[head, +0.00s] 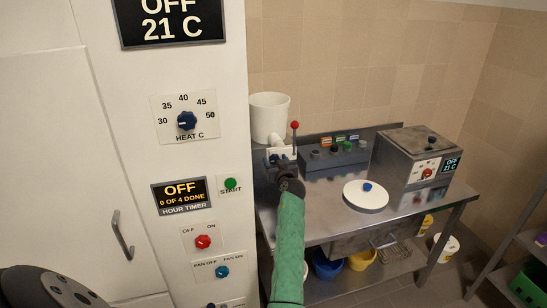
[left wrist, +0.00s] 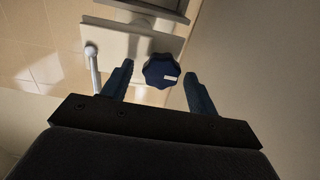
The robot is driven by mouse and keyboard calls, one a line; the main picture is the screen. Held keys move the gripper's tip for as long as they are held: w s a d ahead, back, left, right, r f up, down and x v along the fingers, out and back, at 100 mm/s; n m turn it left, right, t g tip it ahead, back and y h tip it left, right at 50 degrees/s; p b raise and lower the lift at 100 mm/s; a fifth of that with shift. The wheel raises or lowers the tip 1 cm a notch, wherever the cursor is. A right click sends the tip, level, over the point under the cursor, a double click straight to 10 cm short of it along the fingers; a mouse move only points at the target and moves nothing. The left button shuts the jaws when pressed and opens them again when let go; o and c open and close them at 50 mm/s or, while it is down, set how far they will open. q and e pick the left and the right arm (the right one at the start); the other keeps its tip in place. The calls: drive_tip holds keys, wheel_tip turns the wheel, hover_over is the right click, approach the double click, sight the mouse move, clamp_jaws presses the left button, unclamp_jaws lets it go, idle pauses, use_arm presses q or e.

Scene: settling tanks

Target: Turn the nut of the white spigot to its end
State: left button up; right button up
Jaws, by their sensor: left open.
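A white bucket (head: 268,118) stands at the back left of the steel bench, with white spigot parts (head: 276,139) below it. In the left wrist view, a dark blue lobed nut (left wrist: 161,71) with a small white mark sits in front of a pale plate (left wrist: 125,44). My left gripper (head: 283,163) is in front of the spigot in the head view and hides part of it. In the left wrist view the open fingers (left wrist: 158,88) stand on either side of the nut, with gaps showing. Whether the fingertips reach its depth is unclear. My right gripper is not in view.
A red-tipped lever (head: 295,126) rises beside the spigot; a pale lever (left wrist: 93,60) shows in the left wrist view. A grey control box (head: 335,158) is to the right. A white cabinet (head: 130,140) with knobs stands close on the left. The bench front (head: 330,225) is mostly clear.

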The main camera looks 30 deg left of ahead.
use_arm(q)
drive_tip(key=shift+w+a+f, duration=0.1)
drive_tip(key=shift+a, duration=0.1)
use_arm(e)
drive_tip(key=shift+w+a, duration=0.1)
use_arm(q)
drive_tip(key=c, duration=1)
